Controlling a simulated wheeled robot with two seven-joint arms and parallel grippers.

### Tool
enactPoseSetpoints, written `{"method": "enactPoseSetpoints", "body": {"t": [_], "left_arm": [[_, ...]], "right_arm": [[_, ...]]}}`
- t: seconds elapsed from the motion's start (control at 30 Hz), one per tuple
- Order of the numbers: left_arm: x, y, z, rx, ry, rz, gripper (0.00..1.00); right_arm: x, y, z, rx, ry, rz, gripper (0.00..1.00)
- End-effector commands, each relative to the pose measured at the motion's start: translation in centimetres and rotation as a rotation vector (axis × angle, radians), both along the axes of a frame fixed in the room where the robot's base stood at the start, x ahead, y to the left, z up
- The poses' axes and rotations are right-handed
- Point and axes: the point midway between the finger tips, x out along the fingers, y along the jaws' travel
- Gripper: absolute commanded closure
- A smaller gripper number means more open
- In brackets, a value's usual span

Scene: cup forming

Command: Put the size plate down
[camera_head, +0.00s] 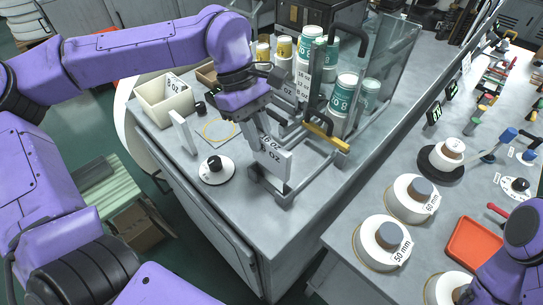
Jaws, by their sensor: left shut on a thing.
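My left gripper (266,137) reaches down from the upper left. It is shut on a white size plate (275,161) marked in ounces; the gripper hides part of the number. The plate is upright, low at a grey metal frame (288,190) on the table. I cannot tell whether the plate rests on the frame. My right arm shows at the lower right, but its fingertips are not visible.
A cream bin (163,103) marked 8 OZ stands at the left. A round dial (217,171) lies in front of it. Tall labelled cups (341,103) and a clear panel (393,52) stand behind the frame. A red tray (474,243) and white round pieces (383,242) are on the right bench.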

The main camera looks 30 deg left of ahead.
Motion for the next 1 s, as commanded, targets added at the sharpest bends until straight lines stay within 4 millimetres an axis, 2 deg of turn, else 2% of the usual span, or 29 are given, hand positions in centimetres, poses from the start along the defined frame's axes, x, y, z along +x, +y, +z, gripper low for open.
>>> {"method": "enactPoseSetpoints", "body": {"t": [0.33, 0.43, 0.6, 0.63, 0.7, 1.0], "left_arm": [[0.9, 0.0, -6.1, 0.002, 0.014, -0.003, 1.00], [0.9, 0.0, -6.9, 0.003, 0.014, -0.003, 1.00], [1.0, 0.0, -6.8, 0.001, 0.013, -0.002, 1.00], [1.0, 0.0, -6.8, 0.001, 0.013, -0.002, 0.73], [1.0, 0.0, -6.7, 0.001, 0.011, -0.002, 0.53], [1.0, 0.1, -6.4, 0.000, 0.010, -0.001, 0.53]], "right_arm": [[0.0, 0.0, 1.1, 0.001, 0.001, 0.000, 0.49], [0.0, 0.0, 1.1, 0.000, 0.000, 0.000, 0.49], [0.0, 0.0, 1.0, 0.000, 0.000, 0.000, 0.49], [0.0, 0.0, 1.0, 0.000, 0.000, 0.000, 0.49], [0.0, 0.0, 1.0, 0.000, 0.000, 0.000, 0.49], [0.0, 0.0, 1.0, 0.001, 0.001, 0.000, 0.49]]}}
